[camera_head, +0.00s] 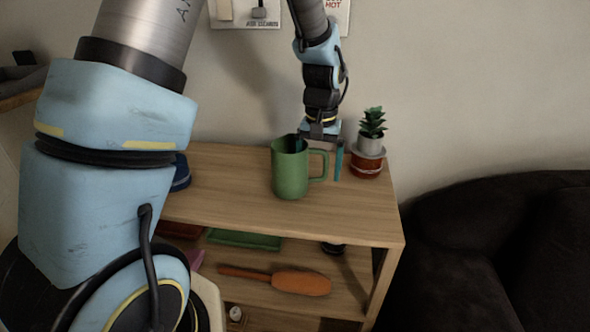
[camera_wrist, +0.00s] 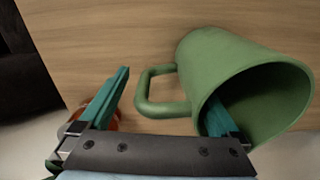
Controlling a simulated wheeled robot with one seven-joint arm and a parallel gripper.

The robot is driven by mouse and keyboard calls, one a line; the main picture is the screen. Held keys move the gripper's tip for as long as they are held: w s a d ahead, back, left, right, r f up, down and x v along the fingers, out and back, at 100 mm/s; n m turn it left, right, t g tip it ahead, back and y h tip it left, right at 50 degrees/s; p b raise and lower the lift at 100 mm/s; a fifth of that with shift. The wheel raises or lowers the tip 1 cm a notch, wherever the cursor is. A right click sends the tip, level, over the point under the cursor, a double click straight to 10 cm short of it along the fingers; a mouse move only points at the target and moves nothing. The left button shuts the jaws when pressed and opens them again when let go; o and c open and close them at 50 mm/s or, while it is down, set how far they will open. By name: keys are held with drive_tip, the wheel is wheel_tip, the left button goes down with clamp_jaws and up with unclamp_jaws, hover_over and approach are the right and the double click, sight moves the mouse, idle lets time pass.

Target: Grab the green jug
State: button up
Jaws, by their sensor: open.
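The green jug (camera_head: 290,172) stands upright on top of the wooden shelf unit, its handle to the right in the head view. It also shows in the wrist view (camera_wrist: 206,66), with its open mouth toward the camera and its handle to the left. My gripper (camera_head: 319,160) is open at the jug's far right side in the head view. In the wrist view my gripper (camera_wrist: 168,90) has one teal finger inside the jug's mouth and the other outside, beyond the handle. The jug's wall and handle lie between the fingers. I cannot tell whether either finger touches the jug.
A potted succulent (camera_head: 369,147) stands close to the right of my gripper. A dark blue object (camera_head: 180,172) sits at the left, partly behind my arm. Lower shelves hold an orange paddle-like object (camera_head: 300,283) and a green tray (camera_head: 243,239). A black sofa (camera_head: 490,250) stands at right.

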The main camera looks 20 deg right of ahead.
drive_tip(key=shift+f, duration=0.4)
drive_tip(key=shift+c, duration=0.2)
clamp_jaws()
idle(0.3)
